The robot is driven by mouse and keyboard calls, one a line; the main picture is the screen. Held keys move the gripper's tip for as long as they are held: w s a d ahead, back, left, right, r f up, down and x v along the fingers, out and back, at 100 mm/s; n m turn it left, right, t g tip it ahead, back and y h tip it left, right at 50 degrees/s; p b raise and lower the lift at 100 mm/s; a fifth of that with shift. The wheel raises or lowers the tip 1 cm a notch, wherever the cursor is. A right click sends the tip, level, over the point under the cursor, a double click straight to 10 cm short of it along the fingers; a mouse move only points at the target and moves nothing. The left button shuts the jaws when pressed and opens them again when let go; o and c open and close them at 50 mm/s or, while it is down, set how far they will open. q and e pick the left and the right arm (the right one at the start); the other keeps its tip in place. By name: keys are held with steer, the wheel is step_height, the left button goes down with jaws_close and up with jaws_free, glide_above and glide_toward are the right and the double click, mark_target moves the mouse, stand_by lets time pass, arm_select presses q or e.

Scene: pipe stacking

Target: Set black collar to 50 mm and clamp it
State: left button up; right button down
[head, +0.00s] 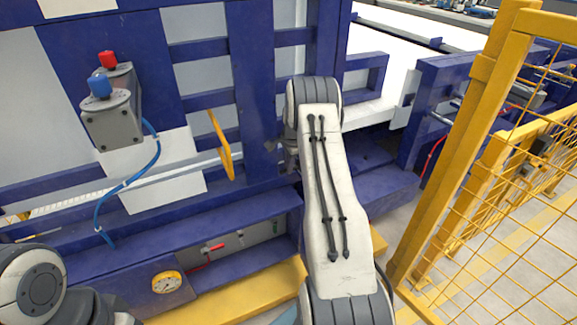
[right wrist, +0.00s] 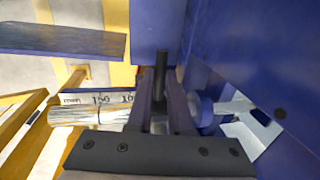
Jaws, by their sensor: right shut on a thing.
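My right arm reaches up the middle of the head view to the blue frame, and its dark gripper (head: 287,155) shows only partly beside the wrist. In the right wrist view the two fingers (right wrist: 161,105) are closed on a dark upright piece (right wrist: 161,68). I cannot tell whether this piece is the black collar or its clamp lever. A silver rod with a printed scale (right wrist: 90,110) runs crosswise behind the fingers, with a figure like 150 left of them. The reading at the collar is hidden. My left gripper is out of view; only left arm joints show at lower left.
Blue beams (right wrist: 240,60) stand close to the right of the gripper. A yellow handle (head: 222,145), a grey box with red and blue knobs (head: 113,125), a red valve lever (head: 214,247) and a gauge (head: 166,282) are on the frame. A yellow mesh fence (head: 475,150) stands right.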

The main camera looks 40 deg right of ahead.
stand_by(0.4)
steer(key=shift+w+r+p, duration=0.1)
steer(key=shift+r+p, duration=0.05)
steer(key=shift+p, duration=0.2)
steer(key=shift+w, duration=0.15)
steer(key=shift+d, duration=0.1)
steer(key=c, duration=0.8)
jaws_free()
steer(key=shift+c, duration=0.2)
step_height(320, 180, up, 10)
steer(key=s, duration=0.2)
steer(key=shift+a+p, duration=0.25)
steer(key=shift+p, duration=0.2)
